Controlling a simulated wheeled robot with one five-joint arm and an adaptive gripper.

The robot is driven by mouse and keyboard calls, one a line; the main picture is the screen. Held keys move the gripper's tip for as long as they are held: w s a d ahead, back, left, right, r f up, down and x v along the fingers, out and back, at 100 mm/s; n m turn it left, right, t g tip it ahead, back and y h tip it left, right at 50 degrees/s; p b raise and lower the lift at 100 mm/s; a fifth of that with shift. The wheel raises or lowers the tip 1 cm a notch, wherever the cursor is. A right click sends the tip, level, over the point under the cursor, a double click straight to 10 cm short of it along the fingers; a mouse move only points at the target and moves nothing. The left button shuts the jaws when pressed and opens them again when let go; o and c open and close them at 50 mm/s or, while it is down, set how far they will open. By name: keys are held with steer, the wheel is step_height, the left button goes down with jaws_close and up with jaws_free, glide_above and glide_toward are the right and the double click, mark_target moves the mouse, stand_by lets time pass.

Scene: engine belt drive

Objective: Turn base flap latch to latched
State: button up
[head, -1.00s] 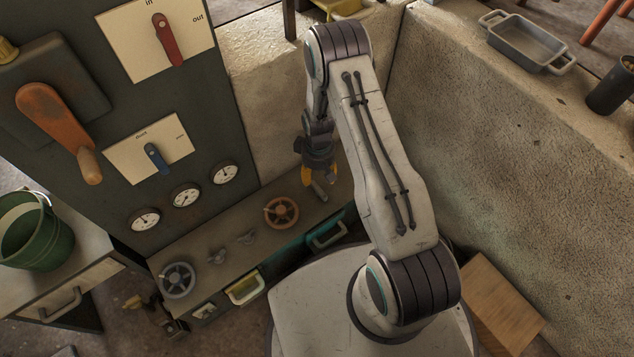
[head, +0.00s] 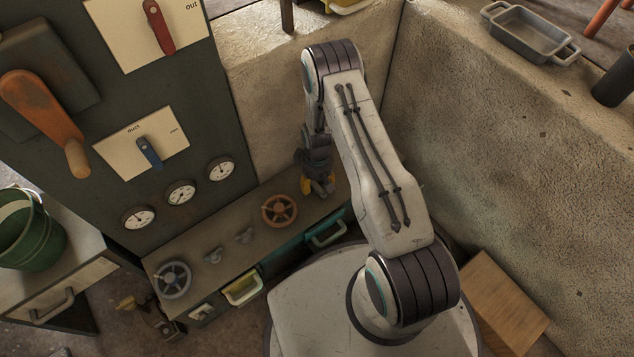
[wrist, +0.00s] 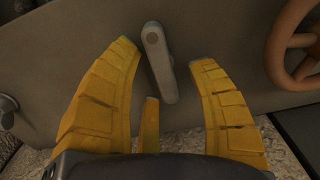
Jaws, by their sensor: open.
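A grey lever (wrist: 158,62), which looks like the base flap latch, stands out from a dark flat panel in the wrist view. It is a short bar with a rounded upper end and leans slightly. My gripper (wrist: 165,55) is open, with one yellow finger to the left of the lever and one to the right. A gap shows on both sides, and I see no contact. In the head view my gripper (head: 318,186) is over the right end of the low console. It hides the lever there.
A brown handwheel (head: 279,210) is on the console left of my gripper; it also shows in the wrist view (wrist: 290,45). Small grey knobs (head: 244,235) and a grey handwheel (head: 172,279) lie further left. A stone wall (head: 500,130) rises on the right.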

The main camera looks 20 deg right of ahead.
steer(key=shift+c, duration=0.3)
jaws_close()
stand_by(0.3)
steer(key=n, duration=0.3)
steer(key=n+b, duration=0.1)
steer(key=n, duration=0.1)
steer(key=shift+a, duration=0.25)
steer(key=n, duration=0.4)
steer(key=shift+s+a+b, duration=0.1)
steer(key=shift+a+b, duration=0.1)
steer(key=shift+b, duration=0.1)
steer(key=n, duration=0.4)
steer(key=shift+s+a+n, duration=0.15)
steer(key=shift+n, duration=0.25)
steer(key=shift+s+a+n+b, duration=0.1)
steer(key=shift+n+b, duration=0.1)
steer(key=shift+n, duration=0.75)
steer(key=shift+s+n+b, duration=0.1)
steer(key=shift+n+b, duration=0.05)
steer(key=shift+n, duration=0.8)
